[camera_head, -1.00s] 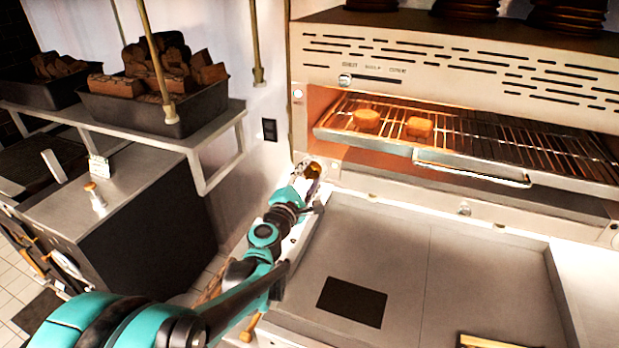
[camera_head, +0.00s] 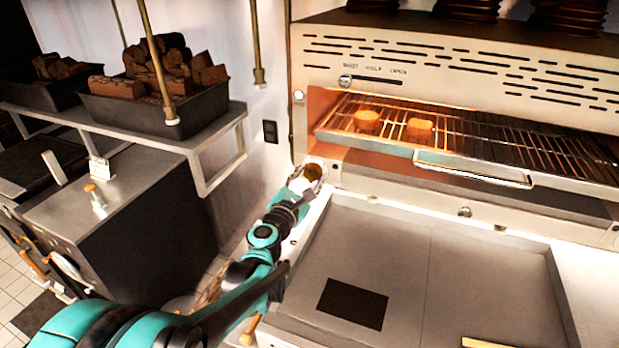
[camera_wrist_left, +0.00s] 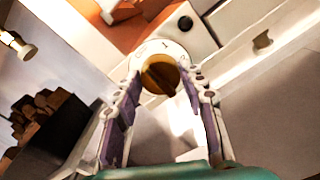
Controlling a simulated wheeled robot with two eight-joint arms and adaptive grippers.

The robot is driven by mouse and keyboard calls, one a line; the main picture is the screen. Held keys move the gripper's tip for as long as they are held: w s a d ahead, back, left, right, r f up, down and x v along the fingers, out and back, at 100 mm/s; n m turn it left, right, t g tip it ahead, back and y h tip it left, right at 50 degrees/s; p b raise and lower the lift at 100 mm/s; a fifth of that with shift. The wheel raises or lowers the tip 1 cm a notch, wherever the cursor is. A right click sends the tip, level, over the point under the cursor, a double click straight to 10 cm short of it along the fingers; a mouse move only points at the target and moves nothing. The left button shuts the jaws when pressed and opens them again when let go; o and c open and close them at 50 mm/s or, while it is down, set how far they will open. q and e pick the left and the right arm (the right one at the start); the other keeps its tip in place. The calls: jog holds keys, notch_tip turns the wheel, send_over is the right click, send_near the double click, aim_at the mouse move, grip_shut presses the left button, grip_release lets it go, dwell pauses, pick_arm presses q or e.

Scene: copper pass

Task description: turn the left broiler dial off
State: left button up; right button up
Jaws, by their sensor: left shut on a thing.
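The left broiler dial (camera_wrist_left: 160,74) is a round brass-coloured knob with a ridge, on a white marked plate on the broiler front. My left gripper (camera_wrist_left: 158,80) has one finger on each side of the dial in the left wrist view and is shut on it. In the head view the left gripper (camera_head: 312,176) is at the lower left corner of the broiler (camera_head: 400,75), with the dial (camera_head: 313,171) partly hidden by it. My right gripper is not in view.
The broiler's rack (camera_head: 470,140) sticks out above and right of the dial, with two browned pieces (camera_head: 419,129) on it and a handle (camera_head: 472,170) in front. A counter (camera_head: 400,250) lies below. A shelf with log bins (camera_head: 150,110) is at left.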

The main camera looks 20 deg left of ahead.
pick_arm(q)
jog(key=o, duration=1.2)
jog(key=shift+c, duration=0.2)
jog(key=s, duration=1.2)
jog(key=shift+d, duration=0.35)
